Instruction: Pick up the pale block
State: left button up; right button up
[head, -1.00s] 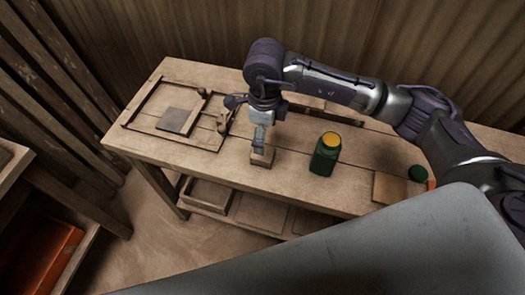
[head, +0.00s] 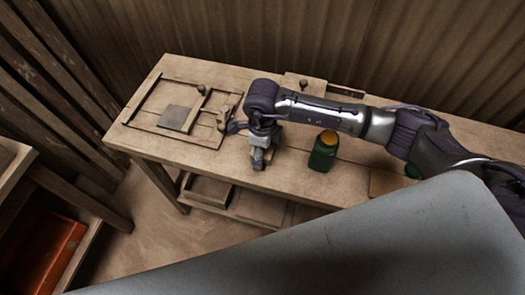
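My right gripper (head: 259,160) points down at the front part of the wooden bench, left of the green jar. It is low, at the spot where the small pale wooden block stood in the earlier view. The fingers and wrist now cover the block almost wholly, so I cannot tell whether the fingers touch it or are closed on it. My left gripper is not in view.
A green jar with a yellow lid (head: 323,155) stands just right of my gripper. A wooden frame with a grey square plate (head: 174,118) lies on the left of the bench (head: 215,167). An orange bin (head: 45,255) is at lower left.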

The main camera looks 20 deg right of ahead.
jog(key=c, duration=0.8)
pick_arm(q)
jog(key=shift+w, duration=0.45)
pick_arm(e)
jog(key=c, duration=0.4)
notch_tip(320, 180, up, 10)
jog(key=shift+r+b, duration=0.1)
jog(key=shift+b, duration=0.9)
jog(key=o, duration=0.6)
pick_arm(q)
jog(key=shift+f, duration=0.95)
pick_arm(e)
jog(key=c, duration=0.4)
